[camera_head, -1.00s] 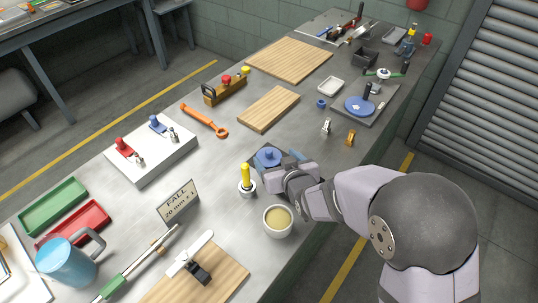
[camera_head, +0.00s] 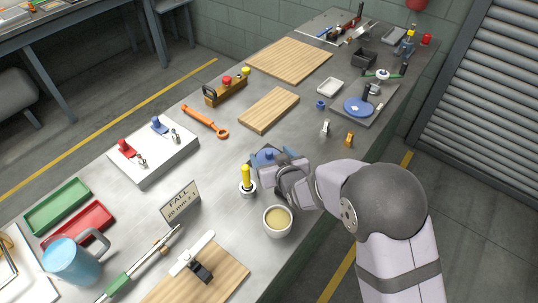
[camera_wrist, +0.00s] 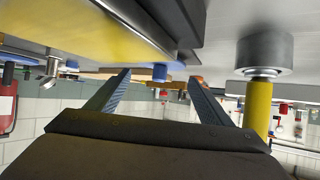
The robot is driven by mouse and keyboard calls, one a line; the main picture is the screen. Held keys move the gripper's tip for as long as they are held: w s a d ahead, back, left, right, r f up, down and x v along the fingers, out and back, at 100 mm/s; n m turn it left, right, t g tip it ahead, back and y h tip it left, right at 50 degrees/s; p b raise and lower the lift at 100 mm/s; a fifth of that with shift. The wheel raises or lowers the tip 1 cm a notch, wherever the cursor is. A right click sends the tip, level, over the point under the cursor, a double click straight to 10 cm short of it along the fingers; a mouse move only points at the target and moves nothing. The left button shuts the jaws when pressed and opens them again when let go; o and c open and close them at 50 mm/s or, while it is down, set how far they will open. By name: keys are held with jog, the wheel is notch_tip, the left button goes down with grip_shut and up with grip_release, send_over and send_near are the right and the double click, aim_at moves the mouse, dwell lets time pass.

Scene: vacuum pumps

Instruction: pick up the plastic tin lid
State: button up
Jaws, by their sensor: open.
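I cannot pick out the plastic tin lid with certainty. A round white pot (camera_head: 277,222) with a flat cream top stands near the table's front edge; I cannot tell whether that top is a lid. A blue round part (camera_head: 266,155) on a dark plate lies by my gripper (camera_head: 272,170), which partly covers it. My gripper is low over the table, behind the pot and right of an upright yellow-handled tool (camera_head: 246,176). In the wrist view my gripper (camera_wrist: 158,76) has its fingers apart with nothing gripped between them. The view is upside down, and the yellow handle (camera_wrist: 258,105) shows right of the fingers.
An orange wrench (camera_head: 205,121) and a wooden board (camera_head: 269,110) lie behind. Small clips (camera_head: 325,128) stand to the right. Bare metal lies between the wrench and the yellow tool.

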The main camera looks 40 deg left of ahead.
jog(key=shift+p+x, duration=0.45)
jog(key=shift+x, duration=1)
jog(key=c, duration=1.7)
jog(key=shift+d+f, duration=0.1)
jog(key=shift+f, duration=0.05)
grip_shut()
